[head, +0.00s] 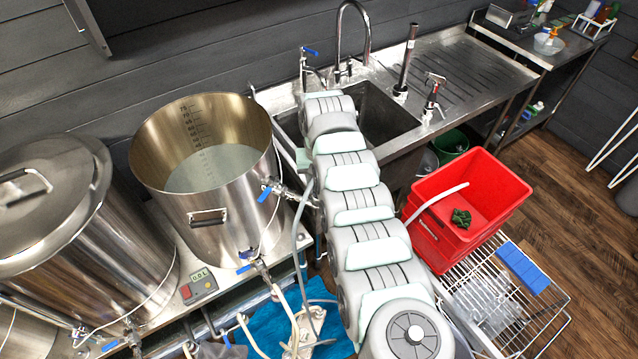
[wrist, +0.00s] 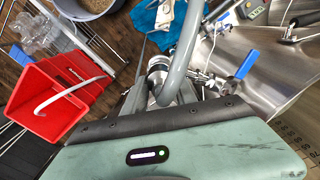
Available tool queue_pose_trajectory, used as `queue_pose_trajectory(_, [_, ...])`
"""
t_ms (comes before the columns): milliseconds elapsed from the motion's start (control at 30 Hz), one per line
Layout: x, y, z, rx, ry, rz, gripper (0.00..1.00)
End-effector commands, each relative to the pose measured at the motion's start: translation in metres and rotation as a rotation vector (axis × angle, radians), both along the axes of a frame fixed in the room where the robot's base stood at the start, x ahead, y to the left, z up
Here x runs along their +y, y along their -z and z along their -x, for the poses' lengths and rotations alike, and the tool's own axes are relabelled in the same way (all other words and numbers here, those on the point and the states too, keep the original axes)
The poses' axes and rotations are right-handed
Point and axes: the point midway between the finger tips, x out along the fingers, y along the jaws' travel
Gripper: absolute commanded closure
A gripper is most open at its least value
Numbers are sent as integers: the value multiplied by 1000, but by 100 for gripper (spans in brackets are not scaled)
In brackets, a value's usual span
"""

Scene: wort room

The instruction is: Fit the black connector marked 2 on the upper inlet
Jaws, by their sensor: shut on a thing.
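The steel kettle (head: 205,150) stands left of my arm in the head view, with liquid inside. Its upper inlet (head: 283,190) has a valve with a blue lever and points right. In the wrist view this valve (wrist: 216,84) is just right of the jaws. My gripper (wrist: 160,92) is shut at the end of a thick grey hose (wrist: 186,45), which curves across the wrist view. The black connector is mostly hidden at the jaws, and its mark cannot be read. I cannot tell whether it touches the inlet. My arm hides the jaws in the head view.
A lower valve (head: 250,258) sits on the kettle's front. A lidded kettle (head: 60,215) stands left. The sink (head: 385,120) is behind my arm. A red bucket (head: 480,190) and wire rack (head: 535,310) are right. A blue cloth (head: 265,330) lies low in front.

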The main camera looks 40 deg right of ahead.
Motion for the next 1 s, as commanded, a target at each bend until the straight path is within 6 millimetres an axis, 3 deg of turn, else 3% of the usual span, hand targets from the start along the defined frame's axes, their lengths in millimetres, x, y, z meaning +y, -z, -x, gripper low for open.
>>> queue_pose_trajectory(367, [0, 8, 0, 0, 0, 0, 100])
queue_pose_trajectory(400, [0, 7, 0, 0, 0, 0, 64])
queue_pose_trajectory(667, [0, 7, 0, 0, 0, 0, 42])
queue_pose_trajectory(1000, [0, 5, 0, 1, 0, -1, 41])
